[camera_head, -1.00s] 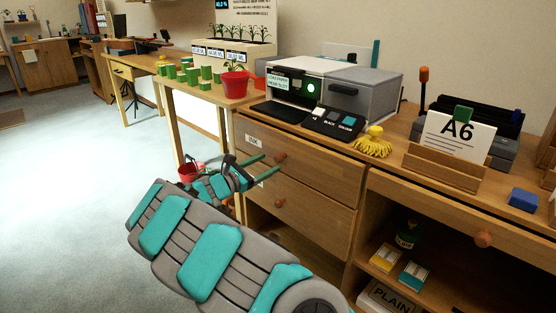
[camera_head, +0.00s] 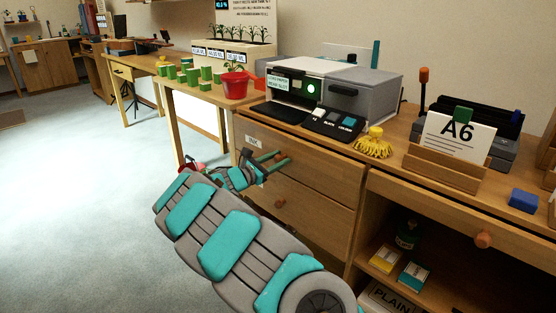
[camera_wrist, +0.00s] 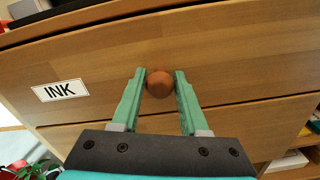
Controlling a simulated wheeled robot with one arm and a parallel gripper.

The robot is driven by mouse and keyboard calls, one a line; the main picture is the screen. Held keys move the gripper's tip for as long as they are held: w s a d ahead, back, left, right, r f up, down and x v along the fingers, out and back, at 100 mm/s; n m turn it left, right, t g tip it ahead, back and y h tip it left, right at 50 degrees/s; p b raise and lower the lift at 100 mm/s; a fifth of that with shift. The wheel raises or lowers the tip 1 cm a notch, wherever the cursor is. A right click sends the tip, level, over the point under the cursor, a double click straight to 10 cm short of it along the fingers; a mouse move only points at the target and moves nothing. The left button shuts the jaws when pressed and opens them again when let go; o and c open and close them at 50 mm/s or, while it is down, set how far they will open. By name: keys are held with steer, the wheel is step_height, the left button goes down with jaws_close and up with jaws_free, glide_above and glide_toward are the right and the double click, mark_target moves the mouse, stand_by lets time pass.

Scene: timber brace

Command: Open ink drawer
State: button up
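The ink drawer (camera_wrist: 230,65) is the top wooden drawer, with a white "INK" label (camera_wrist: 60,91) on its front; it looks shut. Its round brown knob (camera_wrist: 160,83) lies between the tips of my gripper's two green fingers in the wrist view. My gripper (camera_wrist: 160,88) has one finger on each side of the knob, at or very close to its sides; I cannot tell if both press on it. In the head view my gripper (camera_head: 272,160) is at the ink drawer front (camera_head: 325,174), with the knob mostly hidden by the fingers.
A second drawer with a knob (camera_head: 280,203) is below. A printer (camera_head: 362,92), a yellow tassel-like item (camera_head: 374,144) and an A6 card holder (camera_head: 445,165) stand on the desktop. An open shelf with small boxes (camera_head: 413,275) is at right. The floor at left is clear.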

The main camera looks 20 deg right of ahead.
jaws_close()
stand_by(1.0)
